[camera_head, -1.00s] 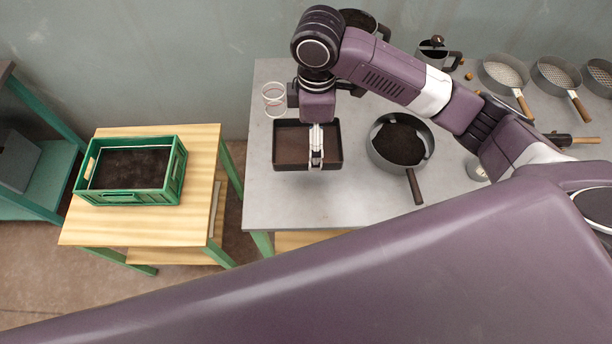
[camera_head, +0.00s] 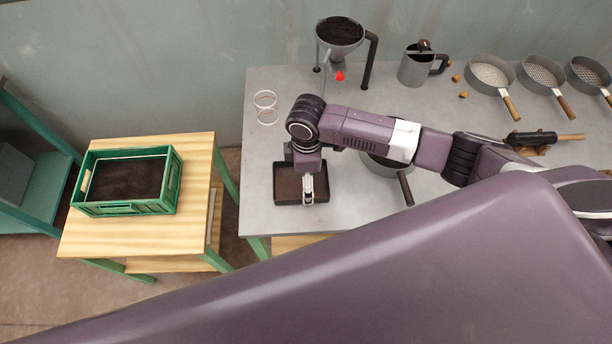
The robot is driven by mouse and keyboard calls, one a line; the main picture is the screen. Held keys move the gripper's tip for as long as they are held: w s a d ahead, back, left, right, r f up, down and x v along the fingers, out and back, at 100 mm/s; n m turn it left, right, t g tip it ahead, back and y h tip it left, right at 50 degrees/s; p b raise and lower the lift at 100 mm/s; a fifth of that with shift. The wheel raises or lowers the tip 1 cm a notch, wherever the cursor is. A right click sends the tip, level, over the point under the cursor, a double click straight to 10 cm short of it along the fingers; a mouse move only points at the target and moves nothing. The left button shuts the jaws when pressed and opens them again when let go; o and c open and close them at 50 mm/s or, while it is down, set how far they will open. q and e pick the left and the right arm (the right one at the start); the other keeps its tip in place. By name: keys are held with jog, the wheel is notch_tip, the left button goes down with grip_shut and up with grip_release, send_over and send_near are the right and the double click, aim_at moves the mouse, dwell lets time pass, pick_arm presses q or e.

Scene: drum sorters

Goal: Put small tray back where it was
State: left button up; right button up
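The small tray (camera_head: 287,202) is a dark rectangular tray with a brownish inside. It is at the left front part of the grey table (camera_head: 225,0), on or just above its top; I cannot tell which. My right gripper (camera_head: 308,197) reaches in from the right and points down at the tray's near side. Its fingers appear shut on the near rim. My wrist hides part of the tray's far side. My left gripper is not in view.
A pan (camera_head: 379,168) is partly hidden under my arm. A funnel stand (camera_head: 341,38), a grey jug (camera_head: 413,68) and several sieves (camera_head: 490,74) stand at the back. A green crate (camera_head: 125,208) sits on a wooden table at left.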

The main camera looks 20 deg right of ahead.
jog(key=shift+f, duration=0.1)
jog(key=o, duration=1.2)
jog(key=shift+c, duration=0.2)
notch_tip(320, 180, up, 12)
jog(key=b, duration=0.1)
